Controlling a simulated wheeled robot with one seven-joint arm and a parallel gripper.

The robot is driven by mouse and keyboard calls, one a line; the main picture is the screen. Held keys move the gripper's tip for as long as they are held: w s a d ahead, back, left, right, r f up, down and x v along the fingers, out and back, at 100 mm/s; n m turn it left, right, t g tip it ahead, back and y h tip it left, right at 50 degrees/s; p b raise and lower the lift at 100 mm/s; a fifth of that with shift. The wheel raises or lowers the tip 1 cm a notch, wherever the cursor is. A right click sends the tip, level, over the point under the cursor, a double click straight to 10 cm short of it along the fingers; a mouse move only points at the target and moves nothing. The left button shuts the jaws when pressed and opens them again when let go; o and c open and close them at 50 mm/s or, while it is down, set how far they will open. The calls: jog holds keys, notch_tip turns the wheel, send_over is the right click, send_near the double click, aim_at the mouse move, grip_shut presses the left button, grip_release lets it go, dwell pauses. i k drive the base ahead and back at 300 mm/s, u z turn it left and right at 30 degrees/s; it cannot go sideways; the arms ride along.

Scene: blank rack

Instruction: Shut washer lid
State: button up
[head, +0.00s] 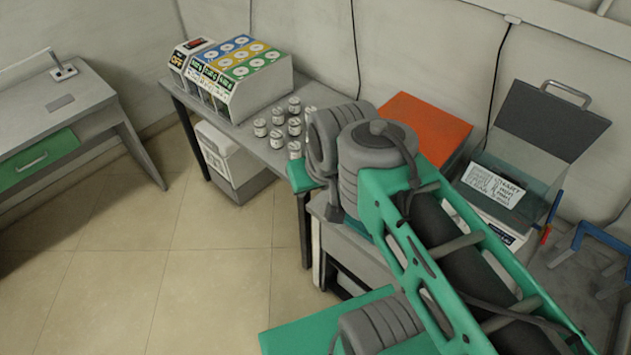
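The washer (513,232) is a pale box on the bench at the right. Its dark grey lid (552,118) stands open, raised up and leaning back near the wall. A grey handle (568,92) sits along the lid's top edge. The washer's opening shows a teal inside, with a white printed card lying across its left part. My green and grey arm crosses the middle and lower right of the view and hides the front left of the washer. My gripper cannot be seen in this view.
An orange panel (427,124) lies left of the washer. A table at the back holds a disc-fronted box (250,78) and several small jars (277,139). A blue frame (590,255) and a red-and-blue tool (549,222) are right of the washer. The floor at left is clear.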

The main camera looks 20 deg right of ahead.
aim_at(563, 129)
jog(key=z, duration=2.05)
